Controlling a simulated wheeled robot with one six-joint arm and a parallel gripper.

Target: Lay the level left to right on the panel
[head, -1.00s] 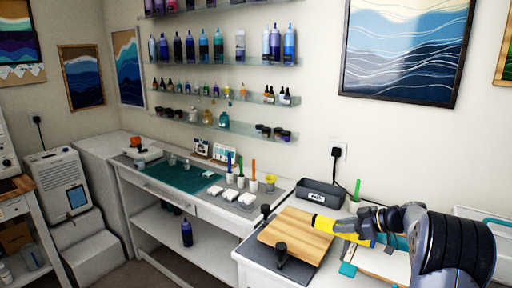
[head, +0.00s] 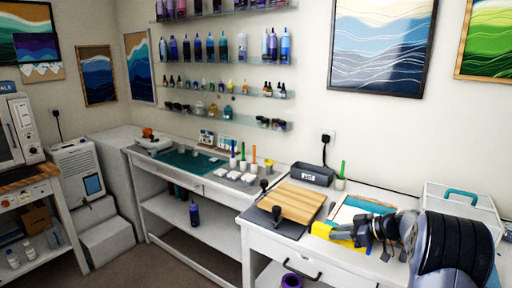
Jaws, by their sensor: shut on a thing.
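The wooden panel (head: 292,202) lies flat on a dark base (head: 258,223) with black knobs, on the white bench in the head view. The yellow level (head: 324,230) is in my gripper (head: 362,234), to the right and front of the panel in the picture. The level does not overlap the panel here. My gripper is shut on the level, and its fingers hide part of it. I cannot tell the level's height above the bench.
Behind my gripper lies a white sheet with teal edges (head: 347,213). A grey bin (head: 312,175) and a cup with a green stick (head: 340,184) stand at the back. A clear box (head: 462,200) is at the right. Bottles fill the wall shelves (head: 225,63).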

